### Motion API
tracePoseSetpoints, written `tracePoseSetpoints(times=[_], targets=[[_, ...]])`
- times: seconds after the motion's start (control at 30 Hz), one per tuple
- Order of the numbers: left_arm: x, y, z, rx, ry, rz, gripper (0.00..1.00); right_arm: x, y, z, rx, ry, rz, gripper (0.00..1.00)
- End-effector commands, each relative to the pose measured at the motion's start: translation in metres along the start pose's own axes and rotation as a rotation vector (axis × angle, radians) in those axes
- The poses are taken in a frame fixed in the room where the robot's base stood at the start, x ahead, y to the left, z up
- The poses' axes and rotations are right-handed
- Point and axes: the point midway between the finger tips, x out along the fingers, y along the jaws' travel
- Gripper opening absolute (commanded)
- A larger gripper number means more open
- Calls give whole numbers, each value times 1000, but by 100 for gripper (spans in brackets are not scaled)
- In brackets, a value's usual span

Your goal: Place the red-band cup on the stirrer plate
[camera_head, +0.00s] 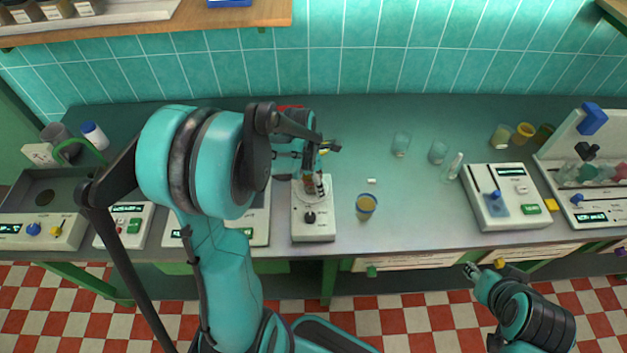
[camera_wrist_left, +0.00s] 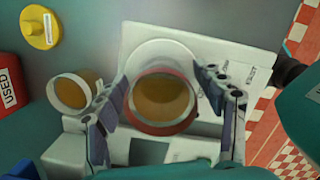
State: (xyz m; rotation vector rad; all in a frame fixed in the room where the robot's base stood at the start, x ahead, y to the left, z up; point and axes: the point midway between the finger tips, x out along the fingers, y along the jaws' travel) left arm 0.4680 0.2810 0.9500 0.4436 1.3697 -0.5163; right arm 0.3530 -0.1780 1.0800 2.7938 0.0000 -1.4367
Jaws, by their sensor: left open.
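The red-band cup (camera_wrist_left: 162,103), holding amber liquid, stands upright between the two fingers of my left gripper (camera_wrist_left: 165,100) in the left wrist view. The fingers are open, one on each side of it. The white round stirrer plate (camera_wrist_left: 158,55) shows behind and around the cup, which appears to stand over it; its base is hidden. In the head view the stirrer (camera_head: 313,228) is at the middle of the counter, with my left gripper (camera_head: 311,178) over it and the cup (camera_head: 309,184) partly hidden. My right gripper (camera_head: 480,270) is low at the right, away from the counter; its finger opening is unclear.
Another cup of amber liquid (camera_wrist_left: 75,92) is close to the left finger. A yellow lid-like disc (camera_wrist_left: 38,27) and a red USED box (camera_wrist_left: 6,85) lie beyond. A blue-banded cup (camera_head: 366,206) stands right of the stirrer. Clear glasses (camera_head: 401,143) stand farther back.

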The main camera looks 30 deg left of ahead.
Motion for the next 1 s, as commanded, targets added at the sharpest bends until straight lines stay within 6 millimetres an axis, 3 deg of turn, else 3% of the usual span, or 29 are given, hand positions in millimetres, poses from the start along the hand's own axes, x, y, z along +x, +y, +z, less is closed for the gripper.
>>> tracePoseSetpoints(times=[0.23, 0.6, 0.83, 1.0], targets=[[-14, 0, 1, 0, 0, 0, 69, -6, 0, -4, 0, 0, 0, 40], [-94, 0, 0, -1, 0, 0, 69, -26, 0, -18, 0, 0, 0, 40], [-120, 0, 0, 3, 0, 0, 69, -31, 0, -22, 0, 0, 0, 40], [-134, -16, 3, 204, -15, 38, 69, -31, 0, -22, 0, 0, 0, 40]])
